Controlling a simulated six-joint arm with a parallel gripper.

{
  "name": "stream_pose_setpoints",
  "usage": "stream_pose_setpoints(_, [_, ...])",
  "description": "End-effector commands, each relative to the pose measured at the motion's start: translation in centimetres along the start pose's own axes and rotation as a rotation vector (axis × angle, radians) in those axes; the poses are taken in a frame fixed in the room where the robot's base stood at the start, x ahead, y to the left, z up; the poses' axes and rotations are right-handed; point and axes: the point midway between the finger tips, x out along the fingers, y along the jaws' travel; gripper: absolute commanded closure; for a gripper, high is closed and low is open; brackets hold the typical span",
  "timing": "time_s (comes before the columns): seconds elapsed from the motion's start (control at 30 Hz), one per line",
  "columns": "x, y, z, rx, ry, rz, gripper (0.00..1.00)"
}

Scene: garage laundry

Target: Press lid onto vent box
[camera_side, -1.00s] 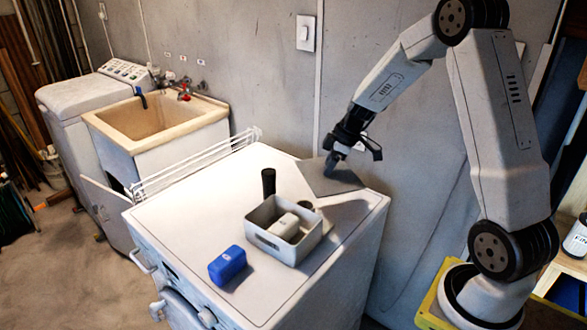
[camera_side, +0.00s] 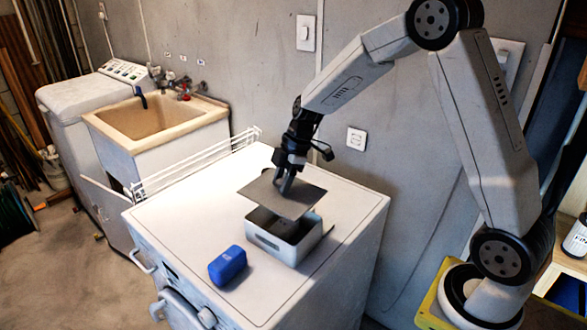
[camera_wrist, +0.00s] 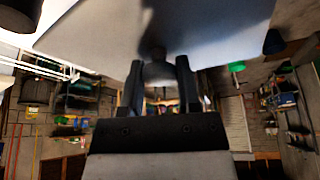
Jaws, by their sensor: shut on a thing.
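The lid (camera_side: 304,204) is a flat grey plate. My gripper (camera_side: 284,186) is shut on it from above, seemingly at a grip near its middle. The lid hangs over the vent box (camera_side: 277,249), a light grey open-topped box on the white machine top, with a gap showing at the front. The lid hides most of the box's opening and its contents. In the wrist view both fingers of my gripper (camera_wrist: 159,78) close around a grey part below a broad pale surface, which I take to be the lid (camera_wrist: 215,25).
A blue block (camera_side: 228,265) lies on the machine top (camera_side: 180,215) left of the box. A dark cylinder (camera_wrist: 275,42) shows at the right in the wrist view. A wall (camera_side: 240,70) stands behind, and a sink (camera_side: 150,118) is at the left.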

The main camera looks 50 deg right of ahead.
Motion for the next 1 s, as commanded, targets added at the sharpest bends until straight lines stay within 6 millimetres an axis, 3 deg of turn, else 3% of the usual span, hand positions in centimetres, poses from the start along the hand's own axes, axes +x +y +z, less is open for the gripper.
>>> stream_pose_setpoints(1.0, [5.2,0.0,2.2,0.003,0.000,0.001,1.00])
